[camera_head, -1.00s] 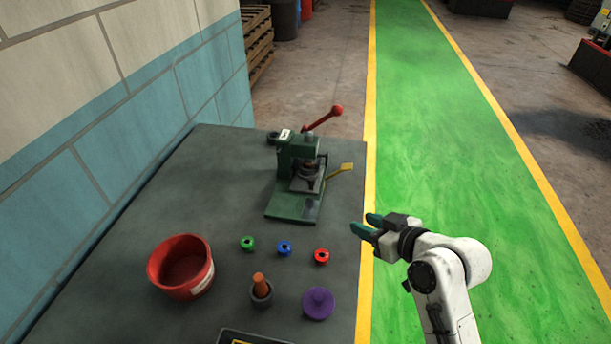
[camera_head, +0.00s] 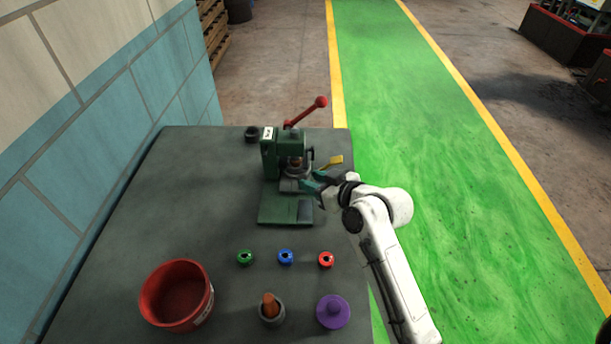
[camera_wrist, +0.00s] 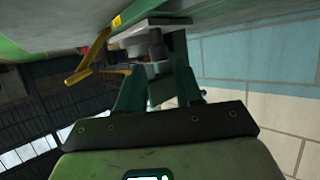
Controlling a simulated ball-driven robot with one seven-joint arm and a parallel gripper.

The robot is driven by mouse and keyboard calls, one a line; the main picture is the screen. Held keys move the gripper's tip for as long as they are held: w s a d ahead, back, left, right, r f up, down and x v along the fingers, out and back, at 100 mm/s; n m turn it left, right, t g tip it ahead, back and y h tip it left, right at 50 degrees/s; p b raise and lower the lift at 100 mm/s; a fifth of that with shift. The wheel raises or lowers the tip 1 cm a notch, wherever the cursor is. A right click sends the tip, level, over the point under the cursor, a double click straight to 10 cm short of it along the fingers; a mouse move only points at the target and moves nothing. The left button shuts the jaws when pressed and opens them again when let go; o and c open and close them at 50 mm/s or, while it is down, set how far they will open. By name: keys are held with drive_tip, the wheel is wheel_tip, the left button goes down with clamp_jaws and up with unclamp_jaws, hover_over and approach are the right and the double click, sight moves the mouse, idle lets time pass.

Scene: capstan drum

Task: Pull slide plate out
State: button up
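A green press (camera_head: 268,155) with a red-knobbed lever stands on the bench. A grey slide plate (camera_head: 291,185) sits low in it, and a yellow handle (camera_head: 333,161) sticks out to the right. My gripper (camera_head: 309,181) has teal fingers and is at the right side of the press, just in front of the yellow handle. The wrist view shows the fingers (camera_wrist: 158,82) apart with nothing held between them. There the yellow handle (camera_wrist: 88,58) lies left of the fingers, outside the gap. Whether a fingertip touches the press is unclear.
Green (camera_head: 244,258), blue (camera_head: 286,257) and red (camera_head: 326,260) rings lie in front of the press. Nearer are a red bowl (camera_head: 178,298), a grey cup with an orange piece (camera_head: 271,310) and a purple lidded piece (camera_head: 333,313). A wall bounds the left; the right is open floor.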

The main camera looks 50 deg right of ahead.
drive_tip(key=shift+x, duration=1.65)
drive_tip(key=shift+c, duration=0.4)
clamp_jaws()
